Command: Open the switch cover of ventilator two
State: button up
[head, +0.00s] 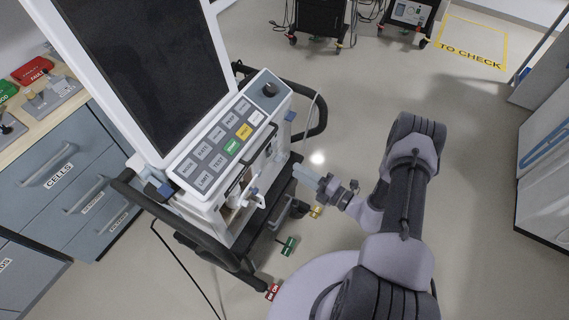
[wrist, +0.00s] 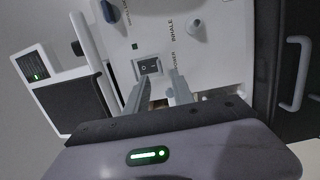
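A ventilator (head: 215,150) with a large dark screen and a key panel stands left of my arm in the head view. In the wrist view its pale side panel (wrist: 215,50) shows a dark rocker switch (wrist: 148,67) in a grey frame, beside the word POWER. I cannot make out a separate cover over the switch, or tell which ventilator number this is. My gripper (head: 302,176) is beside the ventilator's lower right side. In the wrist view my gripper (wrist: 160,82) is open and empty, with its fingertips just below the switch, apart from each other; contact is unclear.
A blue knob (wrist: 110,12) and a round port marked INHALE (wrist: 194,27) lie near the switch. A black rail (head: 312,112) runs round the ventilator. Blue drawers (head: 65,180) stand at left, dark carts (head: 320,20) at the back. Floor right of my arm is clear.

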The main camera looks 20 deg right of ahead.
aim_at(274, 153)
jog(key=x, duration=0.6)
jog(key=shift+w+a+b, duration=0.2)
jog(key=shift+b, duration=0.15)
jog(key=shift+c, duration=0.2)
grip_shut()
